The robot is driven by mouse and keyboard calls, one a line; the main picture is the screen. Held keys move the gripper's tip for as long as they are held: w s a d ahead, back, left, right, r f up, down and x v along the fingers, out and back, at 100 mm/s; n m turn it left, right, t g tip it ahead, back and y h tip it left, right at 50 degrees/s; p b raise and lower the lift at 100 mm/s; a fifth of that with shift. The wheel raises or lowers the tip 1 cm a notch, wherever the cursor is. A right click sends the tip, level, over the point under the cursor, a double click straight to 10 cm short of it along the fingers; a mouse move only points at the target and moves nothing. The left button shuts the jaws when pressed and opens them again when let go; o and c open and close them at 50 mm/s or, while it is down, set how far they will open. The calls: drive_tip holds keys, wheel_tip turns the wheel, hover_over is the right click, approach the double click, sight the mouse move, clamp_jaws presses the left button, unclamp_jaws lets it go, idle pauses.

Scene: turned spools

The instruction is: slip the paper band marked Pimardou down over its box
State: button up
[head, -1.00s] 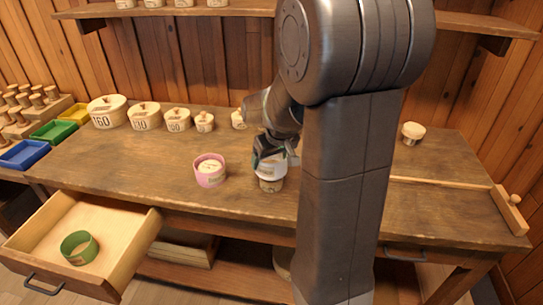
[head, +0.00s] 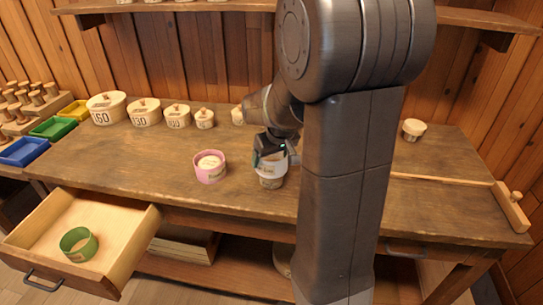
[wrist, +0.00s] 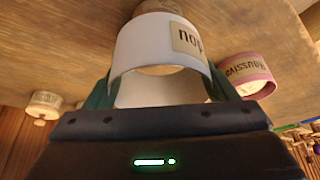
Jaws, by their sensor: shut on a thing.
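My gripper (head: 270,155) is shut on a white paper band (head: 272,166) at the front middle of the bench. In the wrist view the band (wrist: 140,45) is between the fingers, with an upside-down label ending in "dou"; the rest of the label is out of sight. A pale round box (head: 271,183) stands upright on the bench directly under the band, its lower part showing below it. In the wrist view part of the box (wrist: 160,5) shows beyond the band. The band seems to be around the box's upper part, but how far down is hard to tell.
A pink band (head: 210,172) around another box stands close on the left. Several lidded oval boxes (head: 144,113) line the back. A green band (head: 79,244) lies in the open drawer (head: 130,235). A small box (head: 413,129) and a wooden stick (head: 440,181) are at right.

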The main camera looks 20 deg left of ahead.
drive_tip(key=shift+f, duration=0.25)
drive_tip(key=shift+f+b, duration=0.45)
drive_tip(key=shift+b, duration=0.1)
drive_tip(key=shift+f, duration=0.25)
drive_tip(key=shift+f+b, duration=0.25)
drive_tip(key=shift+b, duration=0.15)
drive_tip(key=shift+f, duration=0.2)
idle(0.6)
drive_tip(key=o, duration=0.9)
drive_tip(key=shift+r, duration=0.1)
drive_tip(key=shift+r+p, duration=0.4)
drive_tip(key=shift+r, duration=0.3)
